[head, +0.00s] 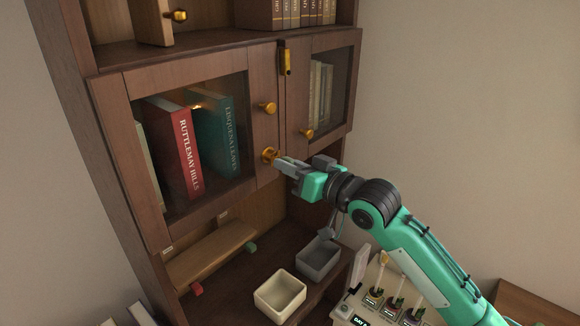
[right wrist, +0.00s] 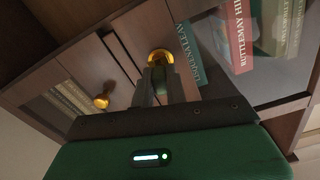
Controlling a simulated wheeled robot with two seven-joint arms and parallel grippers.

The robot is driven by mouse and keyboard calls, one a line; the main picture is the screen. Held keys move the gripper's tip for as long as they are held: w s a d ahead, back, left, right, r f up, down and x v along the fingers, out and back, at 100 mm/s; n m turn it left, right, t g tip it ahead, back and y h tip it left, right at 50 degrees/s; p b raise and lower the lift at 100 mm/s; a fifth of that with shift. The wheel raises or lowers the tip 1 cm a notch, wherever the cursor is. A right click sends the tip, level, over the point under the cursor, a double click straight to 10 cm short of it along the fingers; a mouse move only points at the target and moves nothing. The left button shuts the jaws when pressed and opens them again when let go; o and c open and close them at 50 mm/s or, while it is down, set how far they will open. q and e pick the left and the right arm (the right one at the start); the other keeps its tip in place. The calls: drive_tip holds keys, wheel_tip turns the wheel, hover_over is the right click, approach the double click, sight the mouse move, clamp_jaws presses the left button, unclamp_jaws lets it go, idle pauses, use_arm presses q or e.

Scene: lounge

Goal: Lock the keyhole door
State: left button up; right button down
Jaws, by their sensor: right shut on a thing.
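The left glass door (head: 255,95) of the bookcase sits flush in its frame and looks closed. It has a round gold knob (head: 267,107) and, lower down, a gold key-like piece (head: 270,155) at its right stile. My right gripper (head: 279,162) reaches in from the right and is shut on this gold piece. In the right wrist view the fingertips (right wrist: 161,72) meet the gold piece (right wrist: 160,56), which shows as a ring against the door. The keyhole itself is hidden behind it. My left gripper is not in view.
The right glass door (head: 325,115) has its own gold knob (head: 307,133) and a gold latch (head: 286,60) at its upper left. Below are a white bin (head: 280,296), a grey bin (head: 318,260) and a panel with several switches (head: 385,305). Books stand behind the glass.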

drive_tip(key=shift+w+f+n, duration=0.1)
drive_tip(key=shift+f+n, duration=0.35)
drive_tip(key=shift+n, duration=0.25)
drive_tip(key=shift+r+n+b, duration=0.1)
drive_tip(key=shift+n+b, duration=0.25)
drive_tip(key=shift+n, duration=0.35)
drive_tip(key=c, duration=1.5)
unclamp_jaws()
drive_tip(key=shift+w, duration=0.1)
drive_tip(key=shift+o, duration=0.8)
drive_tip(key=shift+w, duration=0.2)
drive_tip(key=o, duration=0.4)
drive_tip(key=shift+s+r, duration=0.15)
drive_tip(key=shift+r, duration=0.05)
